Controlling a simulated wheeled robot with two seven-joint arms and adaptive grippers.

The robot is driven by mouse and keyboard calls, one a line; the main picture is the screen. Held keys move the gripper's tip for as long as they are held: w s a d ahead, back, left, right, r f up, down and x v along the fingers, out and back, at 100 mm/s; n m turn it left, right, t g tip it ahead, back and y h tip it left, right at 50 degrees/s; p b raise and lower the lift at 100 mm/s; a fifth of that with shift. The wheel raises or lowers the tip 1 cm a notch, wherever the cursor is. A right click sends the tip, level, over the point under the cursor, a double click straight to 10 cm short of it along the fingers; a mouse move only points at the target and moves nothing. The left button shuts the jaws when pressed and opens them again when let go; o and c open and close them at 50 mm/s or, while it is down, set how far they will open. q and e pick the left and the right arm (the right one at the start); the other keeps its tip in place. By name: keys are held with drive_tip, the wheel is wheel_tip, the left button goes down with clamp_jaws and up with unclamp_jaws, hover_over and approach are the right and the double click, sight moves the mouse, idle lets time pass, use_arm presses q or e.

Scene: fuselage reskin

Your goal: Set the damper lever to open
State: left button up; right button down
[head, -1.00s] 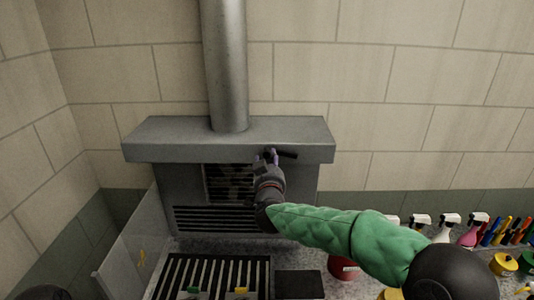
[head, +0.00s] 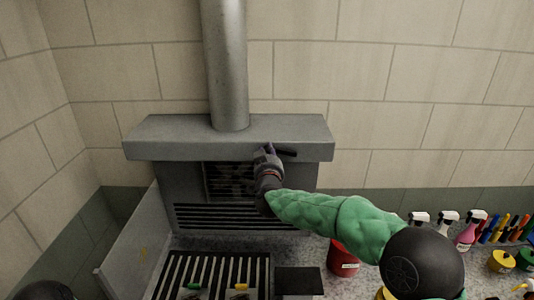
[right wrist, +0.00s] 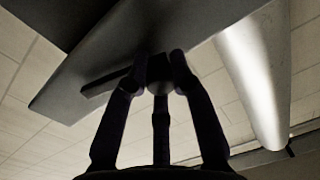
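The damper lever (head: 287,152) is a short dark bar on the front of the grey hood, right of its middle. It points to the right in the head view. In the right wrist view the dark bar (right wrist: 103,82) runs left from a dark round hub (right wrist: 159,68). My right gripper (head: 267,150) is at the lever's left end, just under the hood's edge. Its fingertips (right wrist: 157,62) stand apart, one on each side of the hub; whether they touch it I cannot tell. My left gripper is not in view.
The grey hood (head: 180,142) overhangs the work area, with a round metal pipe (head: 227,65) above it. A slatted grate (head: 172,272) lies below. A red container (head: 342,258), spray bottles (head: 447,226) and yellow pots (head: 501,260) stand to the right.

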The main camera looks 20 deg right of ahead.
drive_tip(key=shift+r, duration=0.15)
drive_tip(key=shift+s+d+r+m+b, duration=0.1)
drive_tip(key=shift+d+r+m+b, duration=0.15)
drive_tip(key=shift+r+m+b, duration=0.4)
drive_tip(key=shift+s+d+r+m+b, duration=0.1)
drive_tip(key=shift+d+r+m+b, duration=0.25)
drive_tip(key=shift+m, duration=0.6)
drive_tip(key=s+d+r+m+b, duration=0.2)
drive_tip(key=d+r+m+b, duration=0.3)
drive_tip(key=m, duration=0.6)
drive_tip(key=shift+d+m+h+b, duration=0.3)
drive_tip(key=shift+d+h+b, duration=0.15)
drive_tip(key=shift+d, duration=0.55)
drive_tip(key=c, duration=1)
unclamp_jaws()
drive_tip(key=shift+d, duration=0.1)
drive_tip(key=shift+c, duration=0.2)
